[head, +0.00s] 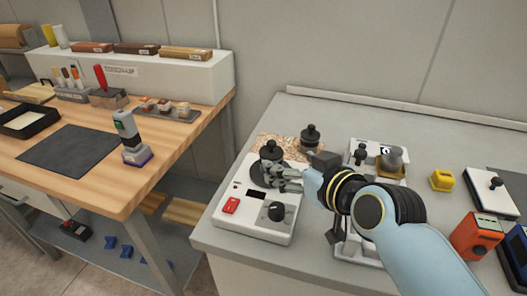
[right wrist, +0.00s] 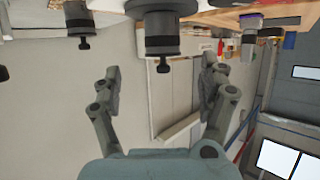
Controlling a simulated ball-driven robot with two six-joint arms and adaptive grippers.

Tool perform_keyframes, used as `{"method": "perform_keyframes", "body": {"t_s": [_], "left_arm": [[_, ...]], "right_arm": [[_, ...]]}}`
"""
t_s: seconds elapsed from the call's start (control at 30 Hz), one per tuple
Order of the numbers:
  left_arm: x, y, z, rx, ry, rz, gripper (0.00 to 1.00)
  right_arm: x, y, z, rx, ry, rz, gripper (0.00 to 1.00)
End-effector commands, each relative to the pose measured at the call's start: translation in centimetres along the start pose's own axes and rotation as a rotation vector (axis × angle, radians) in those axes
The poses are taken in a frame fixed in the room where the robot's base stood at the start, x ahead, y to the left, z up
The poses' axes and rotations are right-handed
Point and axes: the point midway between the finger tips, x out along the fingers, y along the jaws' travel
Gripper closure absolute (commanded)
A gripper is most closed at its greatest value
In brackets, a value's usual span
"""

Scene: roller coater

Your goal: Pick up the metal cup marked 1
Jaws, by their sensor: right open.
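A grey metal cup (head: 393,158) stands at the back of the grey bench, right of my right gripper, with a small pale tag with a dark mark beside it; I cannot read the mark surely. My right gripper (head: 280,177) is open over the white device, its fingers close to a dark knobbed pot (head: 271,151). In the right wrist view, which is upside down, the fingers (right wrist: 163,88) are spread with nothing between them. A dark knobbed piece (right wrist: 162,45) hangs at the top there. My left gripper is not in view.
The white device (head: 252,222) has a red switch and black dial. A second dark knobbed pot (head: 310,137) stands behind. A yellow block (head: 442,181) and orange box (head: 476,235) stand right. A wooden bench (head: 195,130) is left, across a gap.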

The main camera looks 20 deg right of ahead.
Motion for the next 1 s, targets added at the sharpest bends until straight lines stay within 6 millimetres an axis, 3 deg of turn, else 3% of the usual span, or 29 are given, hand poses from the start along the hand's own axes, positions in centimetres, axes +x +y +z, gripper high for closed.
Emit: {"method": "perform_keyframes", "body": {"t_s": [0.07,0.13,0.2,0.3,0.37,0.63,0.93,1.0], "left_arm": [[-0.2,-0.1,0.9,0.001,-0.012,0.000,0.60],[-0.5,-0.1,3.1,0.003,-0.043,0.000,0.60],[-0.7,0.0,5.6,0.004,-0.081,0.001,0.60],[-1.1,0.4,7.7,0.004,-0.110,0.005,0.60],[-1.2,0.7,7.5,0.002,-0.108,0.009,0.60],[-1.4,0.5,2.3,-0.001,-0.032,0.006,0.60],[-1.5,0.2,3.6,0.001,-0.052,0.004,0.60],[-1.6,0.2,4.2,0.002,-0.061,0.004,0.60]], "right_arm": [[1.5,0.0,-0.2,0.001,0.000,-0.001,0.23],[2.7,0.0,-0.1,0.001,-0.001,-0.001,0.23],[3.5,0.0,-0.1,0.001,-0.002,-0.001,0.23],[4.1,0.0,-0.1,0.000,-0.002,-0.001,0.23],[4.7,0.0,-0.3,0.000,-0.001,-0.001,0.23],[8.5,-0.1,-0.4,0.001,-0.003,-0.001,0.23],[9.2,-0.1,-0.3,0.000,-0.003,0.000,0.23],[9.2,-0.1,-0.3,0.000,-0.003,0.000,0.30]]}}
